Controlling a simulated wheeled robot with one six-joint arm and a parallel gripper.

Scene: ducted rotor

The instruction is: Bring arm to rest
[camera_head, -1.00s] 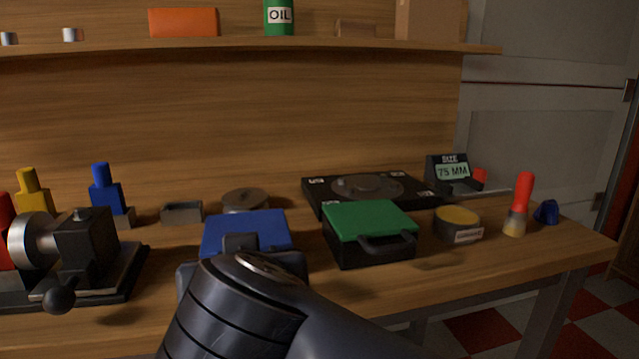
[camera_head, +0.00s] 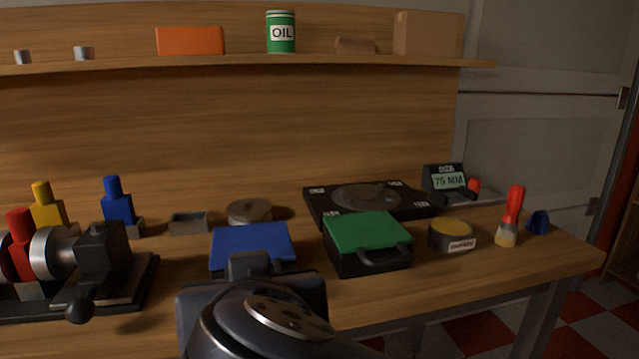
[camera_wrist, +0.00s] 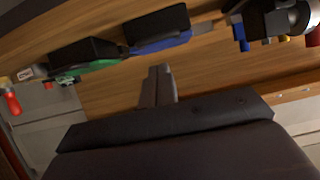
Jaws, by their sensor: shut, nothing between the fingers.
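My gripper (camera_wrist: 158,72) shows in the wrist view with its two grey fingers together and nothing held between them. It is in front of the bench, apart from the things on it. In the head view my arm fills the lower middle, in front of the bench, and its fingers are hidden there. The blue case (camera_head: 252,243) lies just behind my wrist in the head view. The green case (camera_head: 367,228) stands to its right.
The wooden bench (camera_head: 470,275) holds a vise-like device (camera_head: 103,255) at left, a black turntable-like plate (camera_head: 318,203), a round tin (camera_head: 452,234), a red-handled brush (camera_head: 514,207) and a size display (camera_head: 446,182). A shelf (camera_head: 370,62) runs above. Floor shows at lower right.

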